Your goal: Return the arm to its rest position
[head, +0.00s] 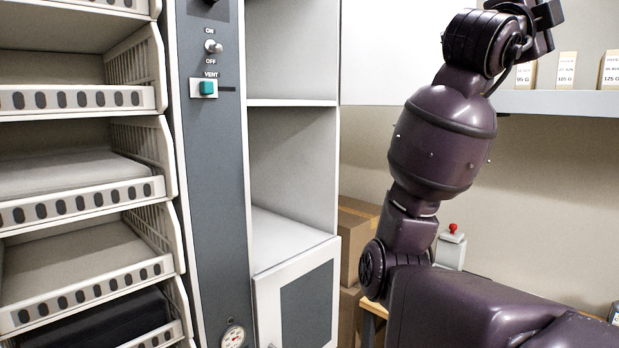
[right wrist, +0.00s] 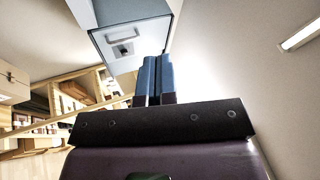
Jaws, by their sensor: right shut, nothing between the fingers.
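My right arm rises from the lower right of the head view, bent upward, in front of the back wall and shelf. Its top end runs up to the upper edge of the head view, and I cannot make out the fingertips there. In the right wrist view my right gripper (right wrist: 158,58) shows two blue fingers side by side, shut, with nothing held between them. Beyond the fingers are a pale blue-grey panel with a handle and plain wall. My left gripper is in neither view.
A rack of perforated trays (head: 80,205) stands at left, beside a grey control panel (head: 215,160) with a switch, green vent button and gauge. An open cabinet (head: 290,240) follows. Cardboard boxes (head: 355,235) and a red-knobbed device (head: 451,250) sit behind my arm. A wall shelf (head: 570,103) holds small boxes.

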